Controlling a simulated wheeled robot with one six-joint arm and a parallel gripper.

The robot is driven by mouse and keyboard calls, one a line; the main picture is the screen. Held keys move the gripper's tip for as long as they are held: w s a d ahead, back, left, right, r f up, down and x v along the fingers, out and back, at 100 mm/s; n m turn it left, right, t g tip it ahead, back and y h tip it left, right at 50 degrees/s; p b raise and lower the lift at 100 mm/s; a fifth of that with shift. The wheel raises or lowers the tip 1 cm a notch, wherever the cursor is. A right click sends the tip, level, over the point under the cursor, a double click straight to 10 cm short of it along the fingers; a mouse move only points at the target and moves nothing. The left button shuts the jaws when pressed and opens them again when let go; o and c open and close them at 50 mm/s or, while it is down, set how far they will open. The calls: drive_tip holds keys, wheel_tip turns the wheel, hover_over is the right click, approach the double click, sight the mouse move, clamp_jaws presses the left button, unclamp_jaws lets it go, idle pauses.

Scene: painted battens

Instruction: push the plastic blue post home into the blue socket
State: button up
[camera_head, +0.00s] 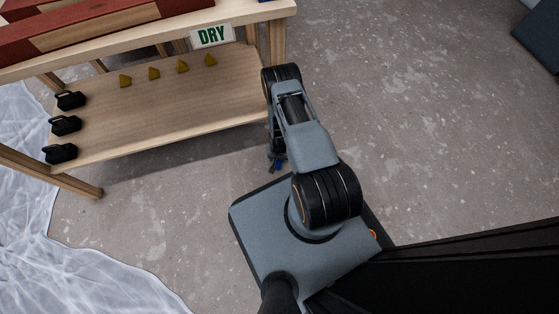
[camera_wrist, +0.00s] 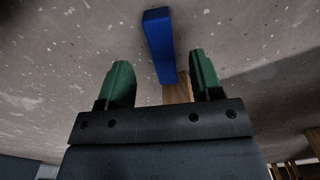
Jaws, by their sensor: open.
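The blue post (camera_wrist: 158,45) is a plain square-edged bar in the wrist view, tilted slightly, its upper end beyond my fingertips. My gripper (camera_wrist: 160,62) has two green fingers, spread apart, one to each side of the post in the picture. Neither finger visibly touches it. A wooden piece (camera_wrist: 178,90) shows at the post's lower end, partly hidden by my gripper. In the head view, a small bit of blue (camera_head: 278,166) shows beside my gripper (camera_head: 272,166), mostly hidden by my arm. I cannot make out the blue socket in either view.
A wooden bench (camera_head: 150,50) with a lower shelf (camera_head: 190,105) stands left of my arm. The shelf bears black kettlebell-like weights (camera_head: 65,125) and several yellow wedges (camera_head: 154,73). A DRY sign (camera_head: 212,36) hangs on it.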

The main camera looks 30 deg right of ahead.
sight(279, 161)
drive_tip(key=f+b, duration=0.3)
drive_tip(key=f, duration=0.2)
drive_tip(key=shift+w+f, duration=0.1)
drive_tip(key=shift+w, duration=0.1)
drive_tip(key=c, duration=1.1)
